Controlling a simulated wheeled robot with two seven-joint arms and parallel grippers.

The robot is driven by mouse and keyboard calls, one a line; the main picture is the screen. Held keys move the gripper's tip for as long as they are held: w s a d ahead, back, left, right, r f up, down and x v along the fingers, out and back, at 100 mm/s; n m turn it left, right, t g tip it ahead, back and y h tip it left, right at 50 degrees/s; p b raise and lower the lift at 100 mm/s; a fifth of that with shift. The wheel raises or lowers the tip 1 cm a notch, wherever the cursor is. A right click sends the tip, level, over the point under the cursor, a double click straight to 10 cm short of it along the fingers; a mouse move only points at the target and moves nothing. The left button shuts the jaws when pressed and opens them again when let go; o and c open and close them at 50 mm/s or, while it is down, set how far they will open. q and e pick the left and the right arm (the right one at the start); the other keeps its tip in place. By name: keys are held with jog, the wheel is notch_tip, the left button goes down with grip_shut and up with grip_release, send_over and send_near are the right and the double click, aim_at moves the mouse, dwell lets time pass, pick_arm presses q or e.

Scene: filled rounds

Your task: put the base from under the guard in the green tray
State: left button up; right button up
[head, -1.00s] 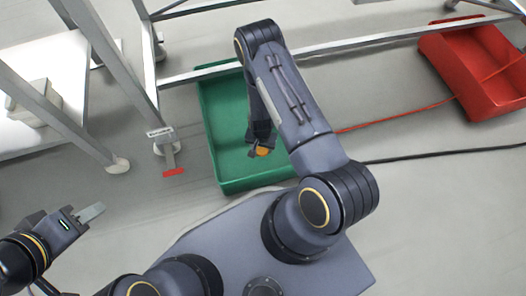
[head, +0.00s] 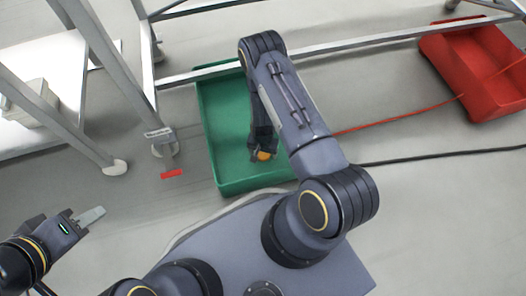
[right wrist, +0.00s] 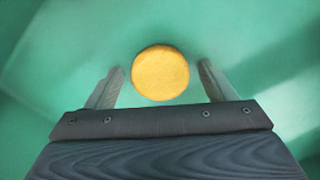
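A round yellow-orange piece (head: 264,156), which may be the base, is at the green tray (head: 228,112). The right wrist view shows its round face (right wrist: 160,72) against the green surface. My right gripper (head: 263,158) is over the tray, its fingers on either side of the piece. In the right wrist view the fingers (right wrist: 160,78) stand apart with a gap on each side of the piece. My left gripper (head: 92,216) is away at the left over the floor, with no held thing visible. I cannot make out a guard.
A red tray (head: 475,65) stands at the upper right. Metal frame legs (head: 95,80) and a rail (head: 350,44) border the tray. A red strip (head: 171,173) lies near a caster. Cables cross the floor at the right.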

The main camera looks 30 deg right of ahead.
aim_at(263, 154)
jog(key=shift+r+p, duration=0.3)
jog(key=shift+r, duration=0.05)
notch_tip(263, 154, up, 12)
jog(key=p, duration=0.4)
jog(key=shift+f+p, duration=0.2)
jog(key=shift+p, duration=0.2)
jog(key=shift+s, duration=0.1)
